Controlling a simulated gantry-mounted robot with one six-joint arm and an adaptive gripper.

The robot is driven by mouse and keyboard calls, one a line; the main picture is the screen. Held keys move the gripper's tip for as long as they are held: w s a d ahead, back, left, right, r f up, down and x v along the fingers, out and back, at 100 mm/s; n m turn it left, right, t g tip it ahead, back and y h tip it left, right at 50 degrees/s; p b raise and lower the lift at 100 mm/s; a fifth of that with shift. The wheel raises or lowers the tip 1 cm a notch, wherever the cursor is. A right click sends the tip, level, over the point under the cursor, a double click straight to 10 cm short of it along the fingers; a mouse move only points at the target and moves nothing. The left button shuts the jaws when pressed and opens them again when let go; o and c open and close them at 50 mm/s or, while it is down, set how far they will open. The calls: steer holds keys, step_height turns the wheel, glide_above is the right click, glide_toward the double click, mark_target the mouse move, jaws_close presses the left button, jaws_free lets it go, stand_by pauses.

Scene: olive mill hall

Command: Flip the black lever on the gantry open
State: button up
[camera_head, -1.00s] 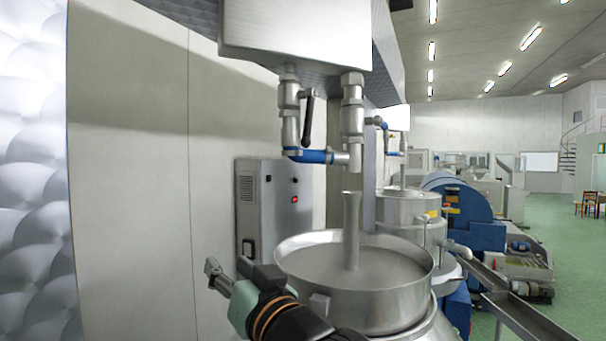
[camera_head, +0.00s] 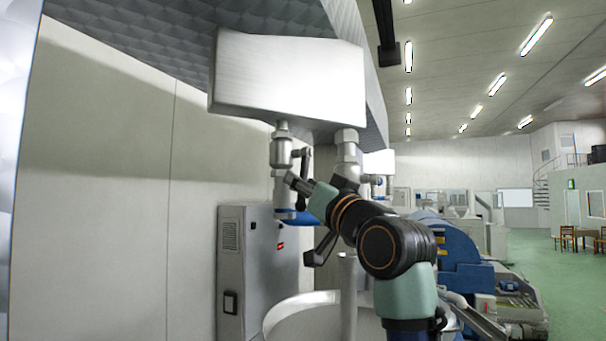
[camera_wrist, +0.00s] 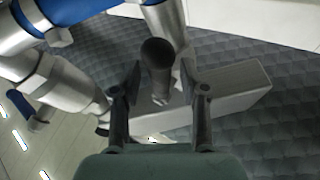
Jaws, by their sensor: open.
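The black lever (camera_head: 305,163) hangs at the left pipe under the pale metal box in the head view, largely hidden behind my gripper. In the wrist view its dark rounded end (camera_wrist: 157,54) faces the camera. My gripper (camera_head: 292,180) is raised at the lever in the head view. In the wrist view my gripper (camera_wrist: 161,78) is open, one finger on each side of the lever, with visible gaps. I cannot tell whether either finger touches it.
The left pipe (camera_head: 281,150) and right pipe (camera_head: 347,150) come down close by. The metal box (camera_head: 290,85) is above, and a round steel vat (camera_head: 285,315) is below. A grey control cabinet (camera_head: 248,275) stands behind.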

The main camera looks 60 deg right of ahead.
steer(key=shift+w+d, duration=0.1)
steer(key=shift+w, duration=0.1)
jaws_close()
stand_by(0.3)
